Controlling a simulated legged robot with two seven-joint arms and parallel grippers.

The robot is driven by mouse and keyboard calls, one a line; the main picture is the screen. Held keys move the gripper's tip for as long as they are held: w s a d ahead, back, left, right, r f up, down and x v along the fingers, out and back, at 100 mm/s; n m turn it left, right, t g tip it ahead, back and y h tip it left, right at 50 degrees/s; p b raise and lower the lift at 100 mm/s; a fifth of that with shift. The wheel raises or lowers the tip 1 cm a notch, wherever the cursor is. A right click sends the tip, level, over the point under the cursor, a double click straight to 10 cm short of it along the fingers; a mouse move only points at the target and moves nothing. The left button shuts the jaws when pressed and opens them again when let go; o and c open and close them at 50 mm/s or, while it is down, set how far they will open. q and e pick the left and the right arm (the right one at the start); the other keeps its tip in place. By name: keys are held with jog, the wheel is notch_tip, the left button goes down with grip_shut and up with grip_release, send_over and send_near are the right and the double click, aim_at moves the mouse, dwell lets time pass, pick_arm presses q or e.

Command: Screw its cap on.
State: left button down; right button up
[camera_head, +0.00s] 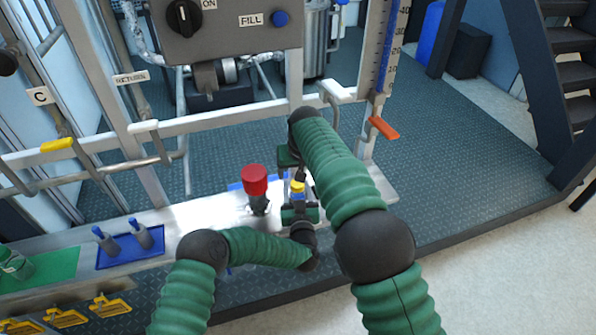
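A small upright piece with a yellow top and a blue band (297,188) shows on the bench between my two grippers. I cannot tell whether its yellow top is a separate cap or how it is seated. My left gripper (300,212) is low, right at the base of this piece, and hides its lower part. My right gripper (288,160) points down just above and to the left of the yellow top. The fingers of both are too small and covered to tell open from shut.
A red knob (255,180) on a dark stem stands close left of my grippers. A blue mat (128,252) holds two grey, blue-topped pieces (142,233). A green bottle (15,263) stands on a green mat (62,268) at far left. A white rail (225,121) runs behind.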

jog(key=shift+o, duration=0.4)
jog(key=v, duration=1.2)
jog(key=shift+w, duration=0.1)
pick_arm(q)
jog(key=c, duration=0.6)
grip_release()
jog(key=shift+o, duration=0.2)
